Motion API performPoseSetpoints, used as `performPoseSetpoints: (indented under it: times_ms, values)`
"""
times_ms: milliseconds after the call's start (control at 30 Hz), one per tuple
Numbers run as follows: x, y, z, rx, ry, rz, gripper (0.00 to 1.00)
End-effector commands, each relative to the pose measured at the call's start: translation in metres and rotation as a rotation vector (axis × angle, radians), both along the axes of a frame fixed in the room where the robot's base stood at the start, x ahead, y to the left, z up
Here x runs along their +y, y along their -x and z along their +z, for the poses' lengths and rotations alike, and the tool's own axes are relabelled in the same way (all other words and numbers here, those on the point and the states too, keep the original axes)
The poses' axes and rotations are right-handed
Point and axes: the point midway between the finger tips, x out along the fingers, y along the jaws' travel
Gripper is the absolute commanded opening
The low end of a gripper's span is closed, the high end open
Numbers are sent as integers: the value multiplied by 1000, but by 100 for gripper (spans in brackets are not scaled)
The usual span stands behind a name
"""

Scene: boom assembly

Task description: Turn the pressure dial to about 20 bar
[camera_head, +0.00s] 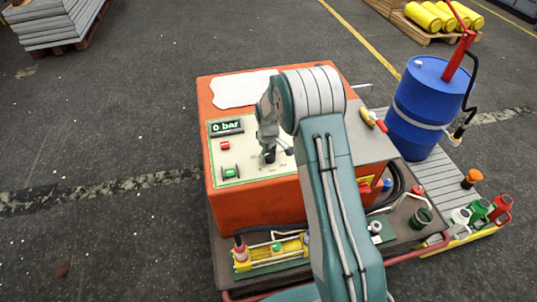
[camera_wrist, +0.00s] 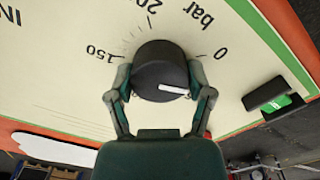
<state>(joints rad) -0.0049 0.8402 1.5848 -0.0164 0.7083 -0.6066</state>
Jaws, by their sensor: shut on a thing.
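The black round pressure dial (camera_wrist: 158,62) sits on the cream panel (camera_wrist: 60,85) of the orange unit. My gripper (camera_wrist: 160,78) is shut on the dial, one finger on each side. The dial's white pointer line points right and slightly down in the wrist view, below the 0 mark. Marks reading 150, 0 and bar show around it, with a number starting 20 cut by the top edge. In the head view, my gripper (camera_head: 268,148) is at the dial, which it largely hides. The display (camera_head: 227,127) reads 0 bar.
A red button (camera_head: 225,146) and a green switch (camera_head: 230,173) are left of the dial; the green switch (camera_wrist: 275,105) shows in the wrist view. A blue drum (camera_head: 425,105) stands behind to the right. Hoses and yellow equipment lie below the panel. Open floor is left.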

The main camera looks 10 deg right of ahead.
Motion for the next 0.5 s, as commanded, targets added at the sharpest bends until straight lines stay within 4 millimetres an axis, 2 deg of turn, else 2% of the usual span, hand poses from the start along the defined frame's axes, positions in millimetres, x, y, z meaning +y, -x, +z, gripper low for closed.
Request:
performPoseSetpoints:
  times_ms: [400,433,500]
  values:
    - [0,2,-3,5,0,6,20]
    - [0,2,-3,5,0,6,76]
    - [0,2,-3,5,0,6,100]
